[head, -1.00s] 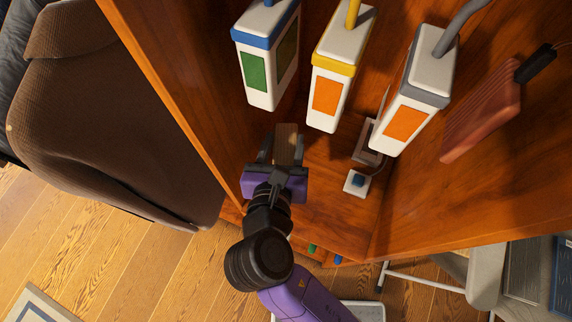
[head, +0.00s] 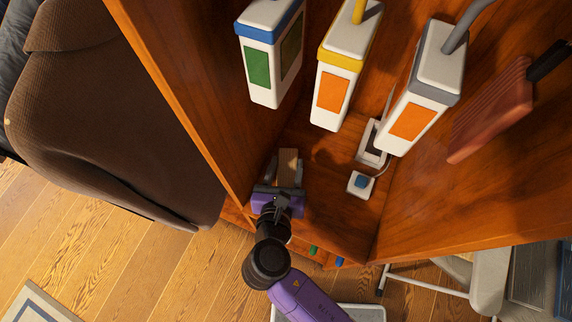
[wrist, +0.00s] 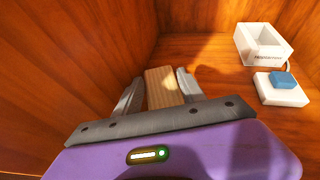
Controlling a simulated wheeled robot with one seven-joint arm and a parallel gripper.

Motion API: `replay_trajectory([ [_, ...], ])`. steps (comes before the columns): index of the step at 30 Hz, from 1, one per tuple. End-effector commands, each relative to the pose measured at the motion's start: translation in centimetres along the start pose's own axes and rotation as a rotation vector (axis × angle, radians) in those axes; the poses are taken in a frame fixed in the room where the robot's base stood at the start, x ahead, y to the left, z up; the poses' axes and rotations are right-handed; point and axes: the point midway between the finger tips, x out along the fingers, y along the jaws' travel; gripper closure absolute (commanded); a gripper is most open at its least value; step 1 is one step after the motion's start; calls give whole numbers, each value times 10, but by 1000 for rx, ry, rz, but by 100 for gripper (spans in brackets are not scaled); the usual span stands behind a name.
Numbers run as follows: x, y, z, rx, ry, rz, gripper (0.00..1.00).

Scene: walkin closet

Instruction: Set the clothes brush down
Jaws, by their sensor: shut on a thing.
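The clothes brush (head: 288,164) shows as a light brown wooden block. My gripper (head: 287,178) is shut on it, inside the wooden cabinet near its left wall. In the wrist view the brush (wrist: 163,87) lies between the two grey fingers of my gripper (wrist: 162,93). Its far end points into the cabinet, above or at the wooden floor; I cannot tell whether it touches. Its near part is hidden behind the purple gripper body.
A white box (wrist: 263,44) and a white block with a blue button (wrist: 282,88) stand to the right. White containers with blue (head: 270,60), yellow (head: 340,75) and grey (head: 422,90) bands hang above. A red ribbed object (head: 492,112) is at the right wall.

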Motion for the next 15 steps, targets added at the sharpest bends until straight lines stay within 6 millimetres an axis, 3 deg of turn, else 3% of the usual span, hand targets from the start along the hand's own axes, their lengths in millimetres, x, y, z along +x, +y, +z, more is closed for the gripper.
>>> replay_trajectory([
  [5, 1, 0, -1, 0, 0, 0, 100],
  [6, 1, 0, -2, -1, 1, -1, 51],
  [9, 1, 0, -2, 0, 0, 0, 31],
  [15, 1, 0, -2, 0, 1, 0, 30],
])
